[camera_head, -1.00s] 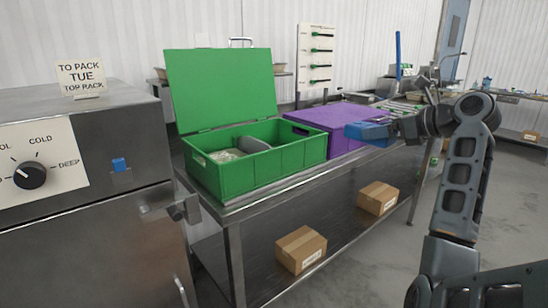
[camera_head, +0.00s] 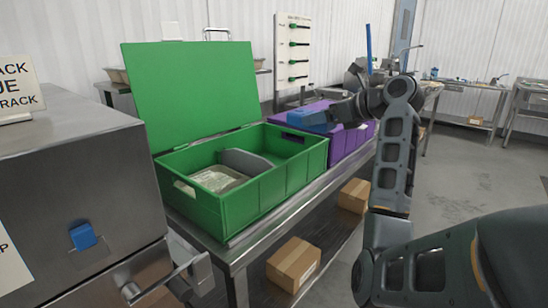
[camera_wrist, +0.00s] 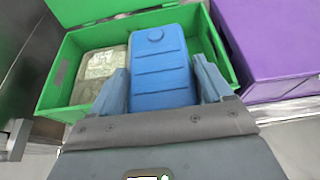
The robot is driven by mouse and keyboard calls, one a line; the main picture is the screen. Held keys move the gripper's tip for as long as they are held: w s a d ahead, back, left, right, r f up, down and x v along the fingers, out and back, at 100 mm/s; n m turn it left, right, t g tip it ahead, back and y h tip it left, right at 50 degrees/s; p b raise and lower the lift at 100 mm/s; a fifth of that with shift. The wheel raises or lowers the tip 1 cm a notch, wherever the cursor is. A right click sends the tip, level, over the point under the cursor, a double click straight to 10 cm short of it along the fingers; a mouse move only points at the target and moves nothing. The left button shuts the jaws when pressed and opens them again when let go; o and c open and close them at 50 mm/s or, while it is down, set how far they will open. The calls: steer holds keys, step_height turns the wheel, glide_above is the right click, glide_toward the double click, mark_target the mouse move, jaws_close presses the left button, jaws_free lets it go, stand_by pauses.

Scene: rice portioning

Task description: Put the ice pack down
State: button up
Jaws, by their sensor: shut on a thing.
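My gripper (camera_wrist: 163,88) is shut on the blue ice pack (camera_wrist: 160,62), with one finger on each side of it. In the head view the ice pack (camera_head: 310,118) is held up near the right end of the open green crate (camera_head: 262,198), in front of the purple box. In the wrist view the pack hides much of the green crate's inside. A clear-wrapped flat package (camera_head: 217,179) lies in the crate's left part, beside a grey curved piece (camera_head: 245,161). The crate's green lid (camera_head: 190,92) stands open at the back.
The purple box (camera_head: 348,140) stands just right of the green crate on the steel table (camera_head: 240,243). A steel cabinet (camera_head: 80,180) with a blue latch is at the left. Cardboard boxes (camera_head: 293,262) sit on the lower shelf. A tool board (camera_head: 292,55) stands behind.

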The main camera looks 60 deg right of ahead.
steer(key=w+a+f, duration=0.1)
steer(key=w+f, duration=0.8)
steer(key=shift+w+a+f+b, duration=0.25)
steer(key=shift+a+f+b, duration=0.05)
steer(key=shift+a+f, duration=0.1)
steer(key=shift+f+p, duration=0.3)
steer(key=shift+p, duration=0.05)
steer(key=shift+f, duration=0.45)
steer(key=o, duration=1.2)
steer(key=shift+a+f, duration=0.1)
steer(key=shift+f, duration=0.2)
steer(key=shift+r, duration=0.1)
steer(key=r+v, duration=0.1)
steer(key=v, duration=1.1)
steer(key=shift+r, duration=0.4)
